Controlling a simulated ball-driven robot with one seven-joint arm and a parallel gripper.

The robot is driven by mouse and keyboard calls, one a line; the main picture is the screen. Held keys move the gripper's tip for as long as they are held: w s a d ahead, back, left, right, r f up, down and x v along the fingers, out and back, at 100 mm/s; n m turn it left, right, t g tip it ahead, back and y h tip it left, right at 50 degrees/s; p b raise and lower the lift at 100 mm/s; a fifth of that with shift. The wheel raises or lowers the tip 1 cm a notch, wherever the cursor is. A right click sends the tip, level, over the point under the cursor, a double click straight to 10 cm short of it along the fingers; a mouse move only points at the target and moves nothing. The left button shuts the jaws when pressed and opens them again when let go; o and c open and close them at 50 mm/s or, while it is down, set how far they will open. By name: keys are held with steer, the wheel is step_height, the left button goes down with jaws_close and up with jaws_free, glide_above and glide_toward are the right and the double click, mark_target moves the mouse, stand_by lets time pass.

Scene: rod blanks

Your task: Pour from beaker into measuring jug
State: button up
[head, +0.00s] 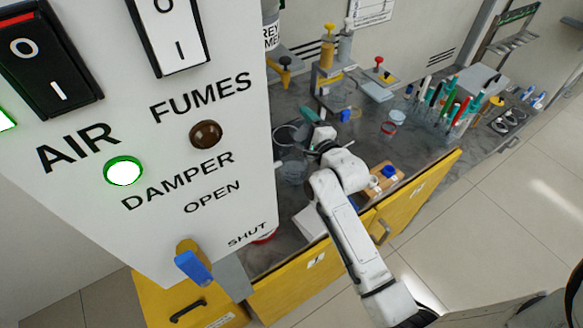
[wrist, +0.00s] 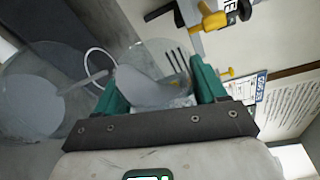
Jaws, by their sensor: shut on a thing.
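My gripper (wrist: 158,88) has green fingers and is shut on a clear beaker (wrist: 160,55). The beaker is tilted in the wrist view, with grey liquid (wrist: 140,88) in it. A narrow grey streak (wrist: 85,82) runs from the beaker's mouth toward a round, clear vessel at left, which looks like the measuring jug (wrist: 30,105). Grey also shows inside that vessel; its level cannot be read. In the head view my gripper (head: 312,130) is over the bench beside clear glassware (head: 288,136). Which clear outline there is beaker or jug is hard to tell.
A large white switch panel (head: 150,180) hides the bench's left side. A rack of coloured pens (head: 450,105), a red-rimmed dish (head: 389,129) and yellow-topped stands (head: 327,55) stand on the grey bench. A wooden block (head: 386,180) is near the front edge.

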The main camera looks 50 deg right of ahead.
steer(key=shift+a+f+n+t+b, duration=0.25)
steer(key=shift+n+b, duration=0.45)
steer(key=shift+b, duration=0.4)
steer(key=shift+a+f+n+t+b, duration=0.1)
steer(key=shift+f+n+t+b, duration=0.2)
steer(key=shift+n+b, duration=0.6)
stand_by(1.9)
steer(key=shift+a+r+n+t+h+b, duration=0.3)
steer(key=shift+n+b, duration=0.2)
steer(key=shift+b, duration=0.7)
stand_by(0.6)
steer(key=shift+d+r, duration=0.1)
stand_by(2.0)
